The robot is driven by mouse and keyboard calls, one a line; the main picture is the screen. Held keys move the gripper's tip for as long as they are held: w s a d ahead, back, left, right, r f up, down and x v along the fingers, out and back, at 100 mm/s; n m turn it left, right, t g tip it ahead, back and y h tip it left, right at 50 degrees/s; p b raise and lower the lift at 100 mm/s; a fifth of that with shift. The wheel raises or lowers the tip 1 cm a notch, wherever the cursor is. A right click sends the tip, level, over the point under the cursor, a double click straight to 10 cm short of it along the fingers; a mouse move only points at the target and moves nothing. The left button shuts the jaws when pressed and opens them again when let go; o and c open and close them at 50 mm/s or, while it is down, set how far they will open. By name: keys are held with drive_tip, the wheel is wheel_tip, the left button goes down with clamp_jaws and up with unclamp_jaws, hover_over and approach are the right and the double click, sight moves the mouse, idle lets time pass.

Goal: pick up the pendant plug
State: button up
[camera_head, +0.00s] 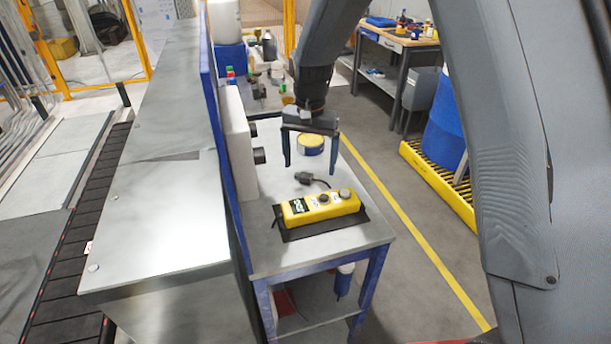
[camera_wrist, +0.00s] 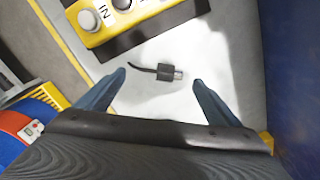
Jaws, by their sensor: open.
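The pendant plug (camera_head: 303,178) is a small dark connector with a short cable, lying on the grey bench top (camera_head: 264,212) behind the yellow pendant (camera_head: 322,206). In the wrist view the plug (camera_wrist: 168,72) shows a metal end pointing right and its cable running left. My gripper (camera_head: 310,172) is open and points down above the bench. In the wrist view the plug lies between and beyond the two blue fingers of my gripper (camera_wrist: 160,76), apart from both. The gap in height is hard to judge.
The yellow pendant rests on a black mat (camera_head: 290,236) near the bench's front. A yellow tape roll (camera_head: 311,144) stands behind the plug. A blue panel (camera_head: 222,150) with a white box (camera_head: 238,142) bounds the left. Bottles crowd the back.

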sight(309, 174)
drive_tip(key=shift+f+p, duration=0.45)
drive_tip(key=shift+f, duration=1.15)
drive_tip(key=c, duration=1.2)
wheel_tip(309, 174, up, 10)
drive_tip(key=b, duration=0.3)
